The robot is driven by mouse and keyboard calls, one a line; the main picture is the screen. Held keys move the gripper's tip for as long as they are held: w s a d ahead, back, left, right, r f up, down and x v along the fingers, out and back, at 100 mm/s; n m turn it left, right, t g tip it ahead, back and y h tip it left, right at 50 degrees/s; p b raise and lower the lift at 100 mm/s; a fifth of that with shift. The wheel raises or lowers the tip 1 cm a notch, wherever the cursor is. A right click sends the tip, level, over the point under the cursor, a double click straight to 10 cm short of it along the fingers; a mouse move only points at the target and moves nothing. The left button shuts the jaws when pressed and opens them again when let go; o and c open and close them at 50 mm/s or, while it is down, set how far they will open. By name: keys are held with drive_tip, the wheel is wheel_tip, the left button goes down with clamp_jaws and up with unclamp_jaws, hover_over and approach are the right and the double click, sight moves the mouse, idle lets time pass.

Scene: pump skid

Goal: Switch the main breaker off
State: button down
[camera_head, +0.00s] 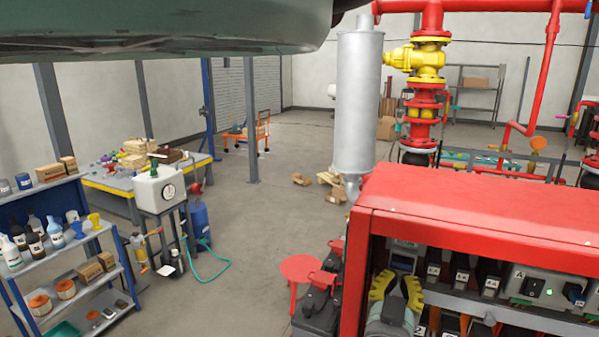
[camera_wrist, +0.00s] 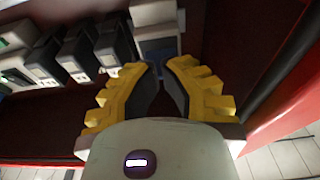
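The red cabinet (camera_head: 470,200) is open at the front and holds a row of breakers and switch boxes. My gripper (camera_head: 396,283), with yellow fingers, is at the left end of this row. In the wrist view my gripper (camera_wrist: 161,66) has its fingertips apart with nothing between them. A grey device (camera_wrist: 156,22) lies just beyond the fingertips; it appears as the leftmost unit (camera_head: 403,258) in the head view. I cannot tell whether the fingers touch it. Which unit is the main breaker, and its switch position, cannot be read.
Black-fronted breakers (camera_wrist: 78,52) sit beside the grey device. A grey box (camera_head: 535,286) with a black switch and a green light is at the right. The cabinet's red side wall (camera_wrist: 285,100) is close to my gripper. Black containers (camera_head: 318,300) stand left of the cabinet.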

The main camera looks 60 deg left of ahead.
idle(0.4)
drive_tip(key=r+p+v, duration=0.1)
drive_tip(key=p+v, duration=0.4)
drive_tip(key=v, duration=0.2)
drive_tip(key=shift+r, duration=0.45)
drive_tip(key=shift+s+d, duration=0.1)
